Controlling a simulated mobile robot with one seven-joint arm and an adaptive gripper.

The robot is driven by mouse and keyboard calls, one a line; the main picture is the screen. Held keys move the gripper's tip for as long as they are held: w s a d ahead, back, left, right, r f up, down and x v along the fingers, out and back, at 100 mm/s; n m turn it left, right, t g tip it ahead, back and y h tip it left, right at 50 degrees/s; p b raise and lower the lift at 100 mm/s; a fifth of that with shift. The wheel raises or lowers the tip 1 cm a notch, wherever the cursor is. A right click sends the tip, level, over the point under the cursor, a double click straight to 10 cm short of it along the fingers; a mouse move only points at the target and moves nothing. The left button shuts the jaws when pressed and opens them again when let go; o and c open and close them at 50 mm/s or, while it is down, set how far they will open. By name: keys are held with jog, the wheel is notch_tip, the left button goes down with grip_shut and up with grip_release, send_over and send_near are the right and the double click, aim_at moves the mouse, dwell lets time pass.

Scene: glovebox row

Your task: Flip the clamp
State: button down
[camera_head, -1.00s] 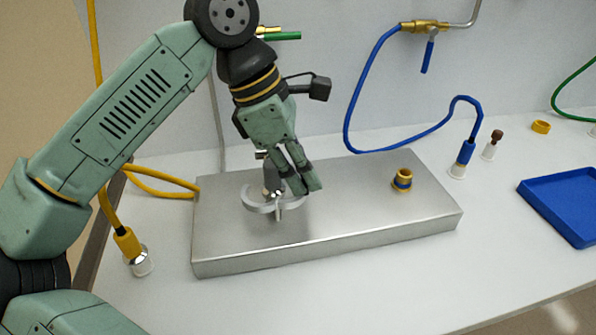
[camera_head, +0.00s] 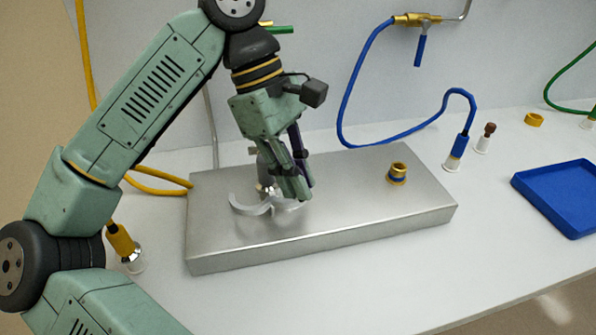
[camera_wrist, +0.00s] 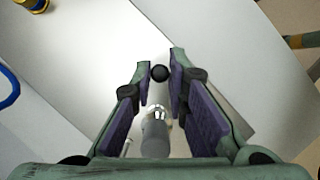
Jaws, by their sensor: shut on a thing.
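The clamp (camera_head: 247,207) is a pale grey curved piece near the left part of the metal block's top (camera_head: 360,225). A grey upright fitting (camera_head: 265,172) with a bright silver part stands beside it. It also shows in the wrist view (camera_wrist: 156,138). My gripper (camera_head: 303,193) points down beside the fitting, just right of the curved piece, and hides part of the clamp. In the wrist view, a black round knob (camera_wrist: 159,73) lies between my gripper's fingertips (camera_wrist: 160,68). My gripper is shut on the clamp; the exact contact is hard to see.
A brass fitting with a blue band (camera_head: 398,173) stands on the block's right part. A blue hose (camera_head: 350,95) hangs behind, ending in a socket. A blue tray (camera_head: 560,195) lies at the right. A yellow hose plug (camera_head: 122,240) stands at the left.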

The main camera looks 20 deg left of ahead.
dwell(0.3)
jog(key=c, duration=1.6)
grip_release()
jog(key=shift+v, duration=3.8)
